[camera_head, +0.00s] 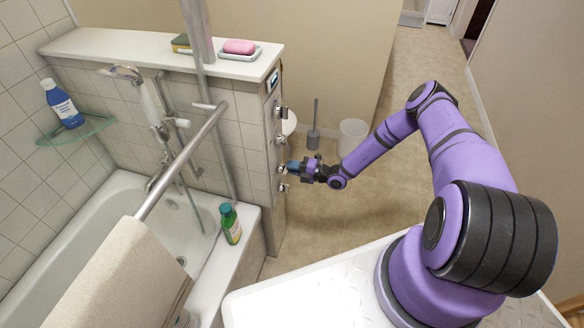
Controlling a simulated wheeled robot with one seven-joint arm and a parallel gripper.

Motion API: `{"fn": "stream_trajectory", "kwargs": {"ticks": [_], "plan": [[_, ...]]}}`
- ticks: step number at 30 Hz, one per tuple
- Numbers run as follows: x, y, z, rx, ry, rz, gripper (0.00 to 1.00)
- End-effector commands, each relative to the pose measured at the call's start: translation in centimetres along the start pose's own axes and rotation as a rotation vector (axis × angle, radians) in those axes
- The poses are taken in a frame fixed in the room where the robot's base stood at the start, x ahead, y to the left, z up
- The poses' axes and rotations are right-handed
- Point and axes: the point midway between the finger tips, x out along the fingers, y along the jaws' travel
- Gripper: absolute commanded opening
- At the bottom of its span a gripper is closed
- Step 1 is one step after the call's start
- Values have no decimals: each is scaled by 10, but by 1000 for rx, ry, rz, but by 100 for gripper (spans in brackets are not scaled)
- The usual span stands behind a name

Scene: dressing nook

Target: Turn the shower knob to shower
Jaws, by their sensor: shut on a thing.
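A narrow control panel (269,125) is on the end of the tiled half wall, with several chrome knobs in a vertical row. The upper knob (279,110) and the one below it (279,139) are clear of my gripper. My gripper (292,166) reaches in from the right and is shut on a lower knob (281,169), whose turn position is too small to read. Another knob (283,187) shows just below the gripper. The hand shower (127,75) hangs on its rail over the bathtub.
A small display (272,80) tops the panel. A green bottle (231,224) stands on the tub edge (214,285). A toilet brush (313,135) and white bin (352,135) stand behind my arm. The floor below the gripper is clear.

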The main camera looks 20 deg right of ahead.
Motion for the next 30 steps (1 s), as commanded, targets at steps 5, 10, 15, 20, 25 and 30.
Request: {"fn": "stream_trajectory", "kwargs": {"ticks": [5,10,15,20,25,30], "plan": [[-1,-1,1,1,-3,-2,0],[-1,-1,1,1,-3,-3,27],[-1,0,1,0,-2,-2,38],[-1,0,0,0,-1,-1,38],[-15,0,1,0,-2,-2,38],[-45,0,1,0,-3,-3,38]]}}
